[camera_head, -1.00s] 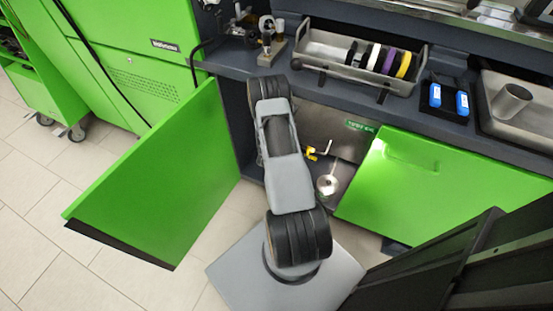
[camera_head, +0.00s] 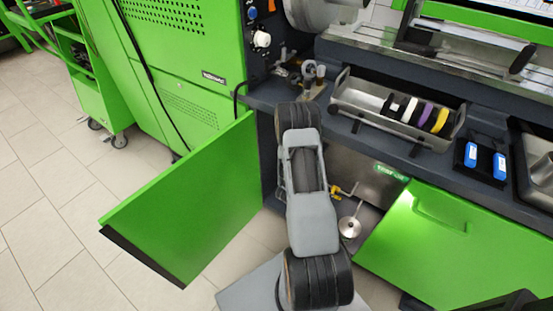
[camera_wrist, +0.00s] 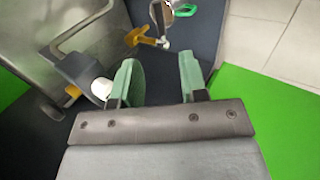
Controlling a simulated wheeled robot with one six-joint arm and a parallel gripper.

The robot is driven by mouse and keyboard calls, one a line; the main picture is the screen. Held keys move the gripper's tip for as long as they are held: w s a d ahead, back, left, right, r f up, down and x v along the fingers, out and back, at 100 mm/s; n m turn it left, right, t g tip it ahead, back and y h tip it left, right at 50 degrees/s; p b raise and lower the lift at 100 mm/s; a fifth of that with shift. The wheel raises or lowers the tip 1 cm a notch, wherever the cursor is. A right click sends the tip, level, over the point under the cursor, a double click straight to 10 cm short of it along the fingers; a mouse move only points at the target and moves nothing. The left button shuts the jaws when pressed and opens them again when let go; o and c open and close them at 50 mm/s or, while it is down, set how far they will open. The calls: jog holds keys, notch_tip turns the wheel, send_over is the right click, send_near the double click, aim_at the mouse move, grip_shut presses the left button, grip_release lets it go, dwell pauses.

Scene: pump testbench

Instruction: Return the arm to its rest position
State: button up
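My grey and black arm (camera_head: 312,215) shows in the head view, reaching from my base toward the open cabinet under the bench. Its far end is bent down at the cabinet opening, and my gripper is hidden there. In the wrist view my gripper (camera_wrist: 158,78) has its two green fingers spread apart, with nothing between them. Beyond the fingers are a yellow lever (camera_wrist: 138,37) and a shiny metal fitting. A white rounded part (camera_wrist: 102,88) appears close to the left finger; I cannot tell whether they touch.
An open green door (camera_head: 190,200) stands left of the arm; another green panel (camera_head: 455,245) is to its right. The bench above carries a metal tray (camera_head: 345,95) with coloured rings and a black holder (camera_head: 465,158) with blue items.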

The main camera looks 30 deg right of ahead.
jog(key=s+a+f+m+g+y, duration=0.1)
jog(key=s+a+m+g+y, duration=0.1)
jog(key=a+m+y, duration=0.3)
jog(key=a+r+m+y+p, duration=0.1)
jog(key=a+r+p, duration=0.15)
jog(key=r, duration=0.35)
jog(key=a+r+m+y+p, duration=0.1)
jog(key=a+r, duration=0.3)
jog(key=r, duration=0.1)
jog(key=s+a+r+t+p, duration=0.1)
jog(key=a+r+p, duration=0.3)
jog(key=r, duration=1.2)
jog(key=s+a+r+n+t+p, duration=0.1)
jog(key=a+r+p, duration=0.3)
jog(key=r, duration=1.3)
jog(key=s+a+r+n+t+p, duration=0.1)
jog(key=s+a+r+p, duration=0.2)
jog(key=r+p, duration=0.7)
notch_tip(320, 180, up, 7)
jog(key=shift+s+a+f+h, duration=0.1)
jog(key=shift+s+a+h, duration=0.25)
jog(key=shift+a, duration=0.3)
